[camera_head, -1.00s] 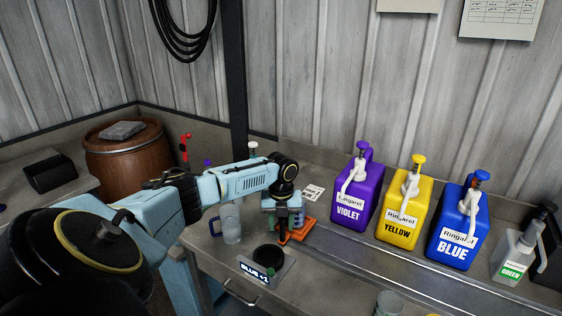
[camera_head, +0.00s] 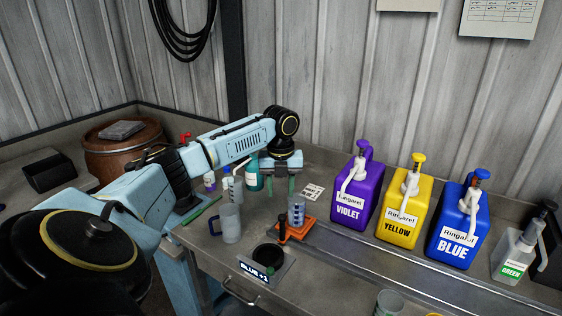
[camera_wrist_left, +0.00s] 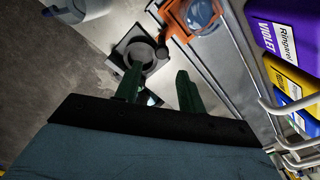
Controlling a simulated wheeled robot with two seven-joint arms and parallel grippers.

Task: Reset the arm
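My left gripper (camera_head: 280,187) is open and empty, raised above the counter behind the orange holder. In the left wrist view its two dark green fingers (camera_wrist_left: 158,90) stand apart with nothing between them. The orange holder (camera_head: 303,233) carries a clear cup with blue in it (camera_head: 297,209); the cup also shows in the wrist view (camera_wrist_left: 203,14). The cup is clear of the fingers. My right gripper is not in view.
Violet (camera_head: 352,194), yellow (camera_head: 404,207) and blue (camera_head: 458,229) pump containers stand right, with a smaller green-labelled bottle (camera_head: 514,256). A blue-handled mug (camera_head: 229,223) is left of the holder. A black round pad (camera_head: 268,256) is in front. Bottles stand behind my arm.

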